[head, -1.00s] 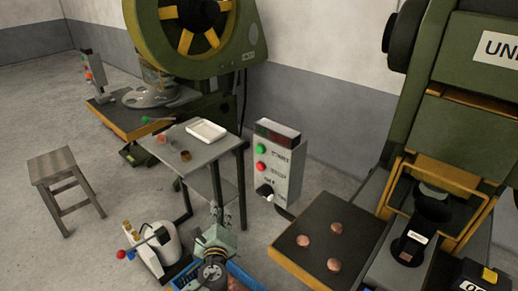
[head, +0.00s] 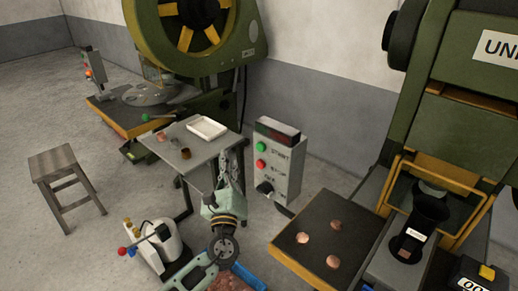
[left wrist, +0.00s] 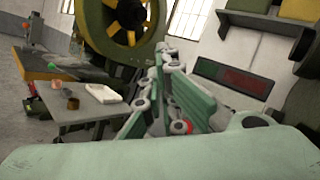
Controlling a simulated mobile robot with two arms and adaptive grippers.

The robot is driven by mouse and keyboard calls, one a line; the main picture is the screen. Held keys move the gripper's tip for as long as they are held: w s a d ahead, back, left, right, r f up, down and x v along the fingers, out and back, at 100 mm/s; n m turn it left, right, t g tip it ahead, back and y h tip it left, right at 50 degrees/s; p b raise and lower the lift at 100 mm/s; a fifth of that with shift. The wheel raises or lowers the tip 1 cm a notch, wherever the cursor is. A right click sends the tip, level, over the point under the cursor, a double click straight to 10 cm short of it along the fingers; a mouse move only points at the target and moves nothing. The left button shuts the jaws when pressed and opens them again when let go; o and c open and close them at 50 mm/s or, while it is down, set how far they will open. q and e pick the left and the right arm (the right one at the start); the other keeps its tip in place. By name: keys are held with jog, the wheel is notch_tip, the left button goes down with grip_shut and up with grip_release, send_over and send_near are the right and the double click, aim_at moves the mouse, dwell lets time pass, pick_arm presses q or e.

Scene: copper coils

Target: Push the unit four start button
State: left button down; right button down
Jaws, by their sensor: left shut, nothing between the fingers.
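A grey control box (head: 280,160) stands right of centre in the head view, with a dark display on top. Its green start button (head: 262,146) sits above a red stop button (head: 260,162) and a black knob (head: 265,187). My left gripper (head: 229,158) is shut and empty, its fingers pointing up, left of the box and apart from the start button in the picture. In the left wrist view, the shut fingers (left wrist: 165,80) hide the start button; the box's display (left wrist: 235,78) shows to their right and a bit of red between them. My right gripper is out of view.
A small grey table (head: 190,155) with a white tray (head: 206,128) stands just left of my gripper. A green press (head: 455,120), its "UNI" label cut off, has a dark plate (head: 325,225) with copper discs at right. A stool (head: 55,170) stands far left.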

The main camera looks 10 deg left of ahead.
aim_at(260, 147)
pick_arm(q)
jog(key=w+d+b, duration=0.3)
jog(key=w+d, duration=0.1)
jog(key=w, duration=0.3)
jog(key=shift+d+b, duration=0.3)
jog(key=shift+d, duration=0.05)
dwell(1.0)
jog(key=shift+w, duration=0.1)
jog(key=shift+w+d+b, duration=0.25)
jog(key=shift+w+b, duration=0.05)
jog(key=shift+b, duration=0.05)
